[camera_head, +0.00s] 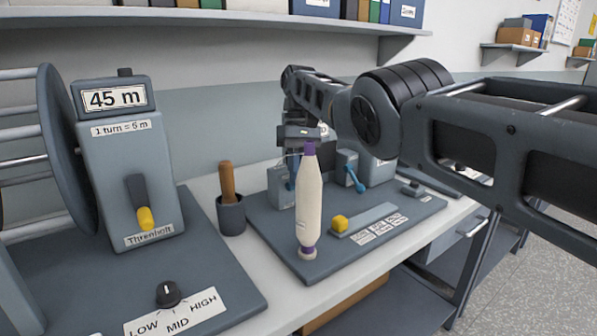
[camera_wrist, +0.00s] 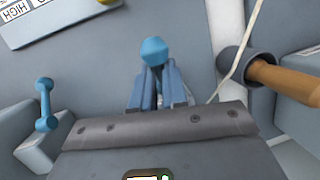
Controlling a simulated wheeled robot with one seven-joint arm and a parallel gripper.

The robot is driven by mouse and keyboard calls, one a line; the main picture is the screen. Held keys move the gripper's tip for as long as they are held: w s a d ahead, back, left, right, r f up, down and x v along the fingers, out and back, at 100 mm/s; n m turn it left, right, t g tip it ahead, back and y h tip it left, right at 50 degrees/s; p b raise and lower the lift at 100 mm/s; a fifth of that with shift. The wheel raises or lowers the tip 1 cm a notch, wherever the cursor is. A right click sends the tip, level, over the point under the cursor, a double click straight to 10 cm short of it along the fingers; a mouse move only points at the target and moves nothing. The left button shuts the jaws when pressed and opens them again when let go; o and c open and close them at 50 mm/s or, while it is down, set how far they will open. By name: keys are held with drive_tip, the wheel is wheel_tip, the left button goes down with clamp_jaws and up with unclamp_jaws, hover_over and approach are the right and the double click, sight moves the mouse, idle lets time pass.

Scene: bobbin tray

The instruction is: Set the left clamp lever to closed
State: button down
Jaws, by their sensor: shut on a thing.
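The left clamp lever (camera_wrist: 153,52) shows a blue rounded knob between my fingers in the wrist view. My gripper (camera_wrist: 158,80) is shut on it. In the head view my gripper reaches down from above behind the cream cone, and a bit of the blue left lever (camera_head: 291,184) shows beside the cone. Whether this lever stands at open or closed cannot be told. The other clamp lever (camera_head: 355,180), also blue, stands to the right on its grey block. It shows at the left in the wrist view (camera_wrist: 45,104), apart from my gripper.
A cream cone with purple bands (camera_head: 310,205) stands in front of the left clamp. A grey cup with a wooden handle (camera_head: 231,214) stands left of it. A thread (camera_wrist: 240,50) runs near my gripper. A yellow button (camera_head: 339,223) and labels are on the grey plate (camera_head: 275,240).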

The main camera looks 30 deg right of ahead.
drive_tip(key=c, duration=1.1)
unclamp_jaws()
drive_tip(key=shift+s, duration=0.15)
drive_tip(key=shift+c, duration=0.2)
drive_tip(key=shift+r, duration=0.1)
drive_tip(key=p+v, duration=0.7)
drive_tip(key=p, duration=0.1)
drive_tip(key=shift+r, duration=0.3)
